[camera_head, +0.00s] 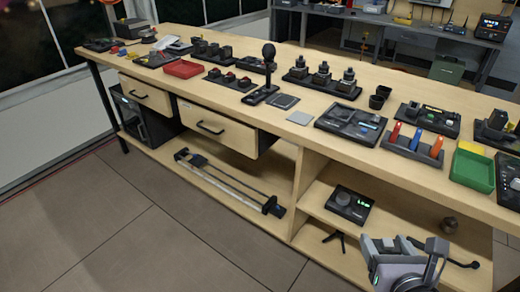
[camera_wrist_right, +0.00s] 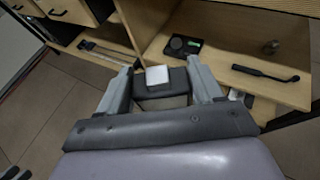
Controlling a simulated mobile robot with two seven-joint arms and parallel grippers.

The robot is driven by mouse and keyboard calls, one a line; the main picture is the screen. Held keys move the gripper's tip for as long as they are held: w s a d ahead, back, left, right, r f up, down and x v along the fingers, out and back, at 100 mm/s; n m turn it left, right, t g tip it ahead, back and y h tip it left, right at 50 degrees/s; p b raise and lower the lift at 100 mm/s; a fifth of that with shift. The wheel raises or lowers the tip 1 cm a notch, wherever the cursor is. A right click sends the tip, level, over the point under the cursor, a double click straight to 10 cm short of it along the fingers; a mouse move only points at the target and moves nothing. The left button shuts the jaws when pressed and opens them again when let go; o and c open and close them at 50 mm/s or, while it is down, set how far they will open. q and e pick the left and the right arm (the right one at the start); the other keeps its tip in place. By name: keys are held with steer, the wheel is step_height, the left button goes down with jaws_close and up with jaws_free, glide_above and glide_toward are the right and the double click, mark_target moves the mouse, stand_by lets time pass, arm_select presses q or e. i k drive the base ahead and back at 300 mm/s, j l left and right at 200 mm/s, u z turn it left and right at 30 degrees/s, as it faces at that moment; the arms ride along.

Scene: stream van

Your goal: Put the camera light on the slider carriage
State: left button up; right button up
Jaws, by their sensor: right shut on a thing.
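My right gripper (camera_head: 403,247) is at the lower right of the head view, in front of the lower shelf. In the right wrist view (camera_wrist_right: 160,82) its fingers are shut on the camera light (camera_wrist_right: 157,76), a small dark block with a white face. The light is held clear of any surface. The slider (camera_head: 235,185), with two long rails, lies on the lower shelf at the left. A small dark block on its far left end (camera_head: 198,160) looks like the carriage. The slider also shows in the wrist view (camera_wrist_right: 103,52), far from the gripper.
The wooden bench top (camera_head: 300,131) carries trays and several small devices. A black device with a green display (camera_head: 349,204), a small tripod (camera_head: 335,237) and a round pot (camera_head: 448,225) are on the right lower shelf. A vertical panel divides the shelves. Floor in front is clear.

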mark_target(200, 161)
steer(key=i+j, duration=0.3)
steer(key=j, duration=0.2)
steer(key=i+j, duration=0.25)
steer(key=j, duration=0.25)
steer(key=i+j, duration=0.3)
steer(key=j, duration=0.2)
steer(key=i+j, duration=0.3)
steer(key=j, duration=0.2)
steer(key=i+j, duration=0.25)
steer(key=j, duration=0.25)
steer(key=i+j, duration=0.3)
steer(key=j, duration=0.2)
steer(key=i+j, duration=0.3)
steer(key=j, duration=0.25)
steer(key=i+j, duration=0.25)
steer(key=j, duration=0.25)
